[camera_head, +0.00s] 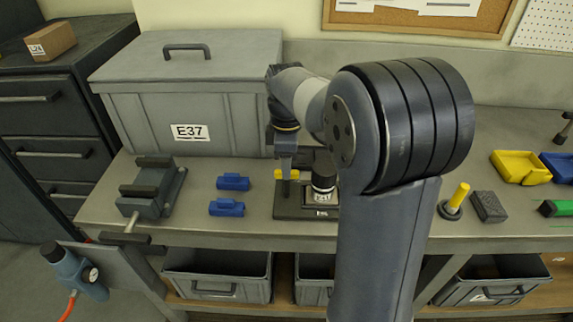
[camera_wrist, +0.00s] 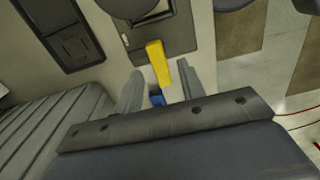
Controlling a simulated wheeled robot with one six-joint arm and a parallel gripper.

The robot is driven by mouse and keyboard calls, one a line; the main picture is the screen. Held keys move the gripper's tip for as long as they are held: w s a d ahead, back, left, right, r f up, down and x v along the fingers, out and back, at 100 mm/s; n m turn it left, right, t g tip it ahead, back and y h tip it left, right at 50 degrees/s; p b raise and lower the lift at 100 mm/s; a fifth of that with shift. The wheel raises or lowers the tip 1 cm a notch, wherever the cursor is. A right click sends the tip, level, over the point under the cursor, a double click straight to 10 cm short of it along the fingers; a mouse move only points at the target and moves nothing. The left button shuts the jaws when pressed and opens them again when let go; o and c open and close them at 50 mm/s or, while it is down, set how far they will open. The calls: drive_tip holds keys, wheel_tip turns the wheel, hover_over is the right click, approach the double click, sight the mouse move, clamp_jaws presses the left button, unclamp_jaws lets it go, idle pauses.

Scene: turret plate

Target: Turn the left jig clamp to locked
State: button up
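A dark fixture plate (camera_head: 284,213) lies on the bench, partly hidden behind my arm. I take the yellow handle as the left jig clamp; any other clamp is hidden. My gripper (camera_head: 287,168) points down at the handle. In the wrist view the yellow handle (camera_wrist: 157,62) lies between the two spread fingers of my gripper (camera_wrist: 158,78), with gaps visible. Whether the fingertips reach down around it is hard to tell.
Two blue blocks (camera_head: 227,207) and a grey vise-like fixture (camera_head: 153,190) lie left of the plate. A grey lidded box E37 (camera_head: 235,110) stands behind. A yellow peg (camera_head: 455,199), a dark block (camera_head: 488,207) and a yellow bin (camera_head: 519,167) are right of my arm.

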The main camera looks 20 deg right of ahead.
drive_tip(key=shift+f, duration=0.85)
drive_tip(key=shift+c, duration=0.2)
clamp_jaws()
